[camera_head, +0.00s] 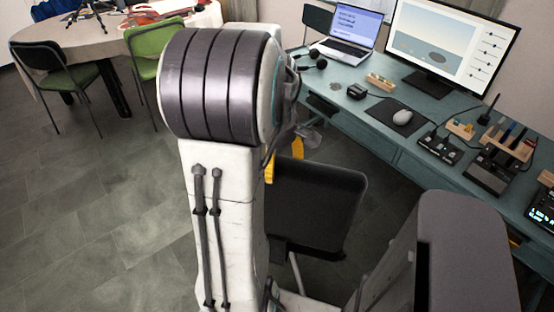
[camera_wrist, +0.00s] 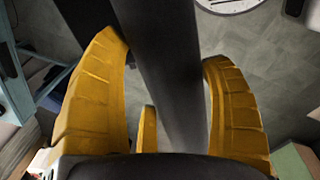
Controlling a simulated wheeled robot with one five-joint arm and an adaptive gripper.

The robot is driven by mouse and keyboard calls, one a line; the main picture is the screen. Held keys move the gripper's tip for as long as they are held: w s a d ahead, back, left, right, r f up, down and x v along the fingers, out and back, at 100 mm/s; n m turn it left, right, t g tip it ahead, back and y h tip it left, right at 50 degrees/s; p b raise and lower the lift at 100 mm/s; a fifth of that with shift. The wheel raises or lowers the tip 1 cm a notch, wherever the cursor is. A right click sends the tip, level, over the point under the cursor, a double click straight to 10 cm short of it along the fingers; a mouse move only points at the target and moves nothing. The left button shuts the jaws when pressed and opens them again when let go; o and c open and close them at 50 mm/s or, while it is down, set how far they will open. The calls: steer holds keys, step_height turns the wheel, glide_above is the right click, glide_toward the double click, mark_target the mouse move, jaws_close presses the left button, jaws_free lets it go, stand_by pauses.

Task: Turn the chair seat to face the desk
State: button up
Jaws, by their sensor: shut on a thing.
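The chair (camera_head: 318,205) shows as a black panel with a thin light post below it, in front of the desk in the head view. Its lower part is mostly hidden behind my arm. The teal desk (camera_head: 345,80) runs along the right side. My gripper (camera_head: 269,168) is mostly hidden behind my arm; a bit of yellow finger shows beside the chair panel's left edge. In the wrist view, the yellow fingers of my gripper (camera_wrist: 163,58) stand on both sides of a dark bar of the chair (camera_wrist: 165,45), which passes between them.
The desk holds a laptop (camera_head: 347,28), a monitor (camera_head: 440,40), a mouse (camera_head: 402,117) and several small devices. A round table (camera_head: 95,42) with a green chair (camera_head: 153,42) and a dark chair (camera_head: 60,75) stands at the back left. The tiled floor (camera_head: 95,200) at left is clear.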

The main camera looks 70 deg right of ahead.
steer(key=shift+s, duration=0.1)
steer(key=o, duration=1.2)
steer(key=r, duration=0.8)
steer(key=a+r, duration=0.1)
steer(key=r, duration=0.3)
steer(key=shift+s, duration=0.1)
